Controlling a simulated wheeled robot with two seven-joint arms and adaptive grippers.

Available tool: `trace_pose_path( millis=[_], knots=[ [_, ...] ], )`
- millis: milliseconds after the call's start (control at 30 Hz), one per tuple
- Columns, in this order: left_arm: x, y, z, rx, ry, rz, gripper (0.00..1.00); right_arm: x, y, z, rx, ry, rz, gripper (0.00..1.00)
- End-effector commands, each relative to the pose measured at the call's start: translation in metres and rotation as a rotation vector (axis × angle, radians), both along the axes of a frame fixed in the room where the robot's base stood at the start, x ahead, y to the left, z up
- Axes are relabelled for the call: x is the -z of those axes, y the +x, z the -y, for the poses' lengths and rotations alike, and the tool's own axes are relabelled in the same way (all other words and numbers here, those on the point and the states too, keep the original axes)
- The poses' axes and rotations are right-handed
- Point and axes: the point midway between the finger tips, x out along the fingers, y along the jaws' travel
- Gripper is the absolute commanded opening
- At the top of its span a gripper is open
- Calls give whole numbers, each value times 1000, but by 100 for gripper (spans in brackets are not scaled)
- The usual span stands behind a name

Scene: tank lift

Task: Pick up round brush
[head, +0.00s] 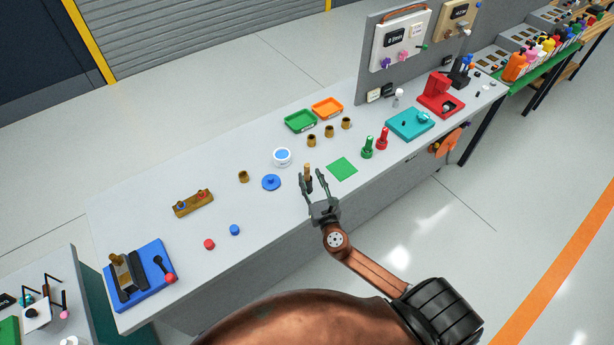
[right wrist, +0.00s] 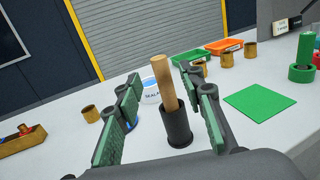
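The round brush seems to be the upright piece with a light wooden handle (head: 308,168) and a dark cylindrical lower part. In the right wrist view, its handle (right wrist: 163,82) leans slightly left and rises from a black cylinder (right wrist: 177,127). I cannot tell whether the cylinder is the brush's own head or a holder; any bristles are hidden. My right gripper (head: 317,180) is open at the table's front edge. In the right wrist view its green-padded fingers (right wrist: 160,95) stand either side of the handle, with gaps visible. My left gripper is not in view.
The grey table (head: 140,210) holds a blue disc (head: 271,182), a white round container (head: 282,157), a green mat (head: 342,168) and several brass cups (head: 311,140). Green bottle-like piece (head: 367,148) and red one (head: 382,138) stand right.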

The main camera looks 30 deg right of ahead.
Motion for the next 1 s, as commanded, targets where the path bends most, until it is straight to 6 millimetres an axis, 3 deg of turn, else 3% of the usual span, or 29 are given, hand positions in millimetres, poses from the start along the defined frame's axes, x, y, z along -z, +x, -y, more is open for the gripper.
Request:
trace_pose_path(
  millis=[300,633,1000],
  knots=[
    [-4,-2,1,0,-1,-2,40,3,42,11,0,2,0,36],
    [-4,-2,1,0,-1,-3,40,4,47,13,1,4,0,35],
    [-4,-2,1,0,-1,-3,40,5,47,13,1,4,0,10]
  ],
)
